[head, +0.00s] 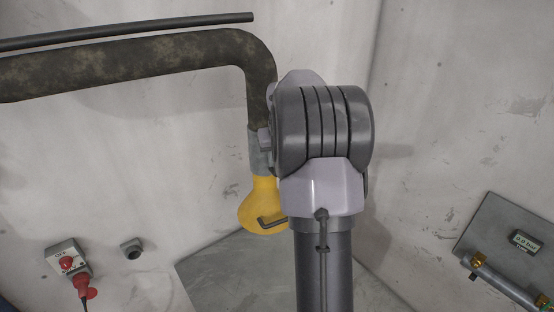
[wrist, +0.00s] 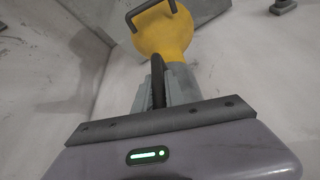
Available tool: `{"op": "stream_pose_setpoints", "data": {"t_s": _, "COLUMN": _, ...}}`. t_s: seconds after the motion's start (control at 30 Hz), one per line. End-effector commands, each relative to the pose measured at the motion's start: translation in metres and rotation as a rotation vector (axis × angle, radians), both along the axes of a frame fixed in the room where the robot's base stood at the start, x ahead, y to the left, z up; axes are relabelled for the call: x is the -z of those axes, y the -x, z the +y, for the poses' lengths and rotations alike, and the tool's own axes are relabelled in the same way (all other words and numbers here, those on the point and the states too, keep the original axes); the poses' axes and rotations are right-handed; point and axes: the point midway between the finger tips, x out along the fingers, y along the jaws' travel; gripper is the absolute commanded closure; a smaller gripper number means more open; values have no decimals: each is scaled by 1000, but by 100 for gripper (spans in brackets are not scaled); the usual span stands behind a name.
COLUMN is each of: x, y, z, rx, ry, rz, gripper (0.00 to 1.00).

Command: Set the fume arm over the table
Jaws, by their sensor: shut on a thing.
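The fume arm (head: 130,62) is a thick dark mottled pipe that runs in from the left and bends downward beside my arm. A grey collar and a yellow hood (head: 255,203) hang at its lower end. The hood also shows at the top of the wrist view (wrist: 163,42), with a dark bracket on its far end. In that view, my gripper (wrist: 158,82) is shut on a dark handle beside the collar. In the head view, my arm hides the gripper and part of the collar.
A thin dark rod (head: 130,31) runs above the pipe. A grey box with a red button and red plug (head: 67,262) is on the wall at lower left. A grey panel with a gauge and pipe (head: 505,245) is at right. A flat grey surface (head: 225,275) lies below the hood.

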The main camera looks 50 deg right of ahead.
Motion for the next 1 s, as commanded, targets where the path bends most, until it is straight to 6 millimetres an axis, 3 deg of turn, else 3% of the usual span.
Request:
{"op": "stream_pose_setpoints", "data": {"t_s": 0.5, "x": 2, "y": -1, "z": 4, "rx": 2, "ry": -10, "rz": 0, "gripper": 100}}
{"op": "stream_pose_setpoints", "data": {"t_s": 0.53, "x": 2, "y": -1, "z": 4, "rx": 2, "ry": -10, "rz": 0, "gripper": 81}}
{"op": "stream_pose_setpoints", "data": {"t_s": 0.63, "x": 2, "y": -1, "z": 4, "rx": 1, "ry": -9, "rz": 0, "gripper": 64}}
{"op": "stream_pose_setpoints", "data": {"t_s": 1.0, "x": -5, "y": 1, "z": 4, "rx": 1, "ry": -4, "rz": 0, "gripper": 64}}
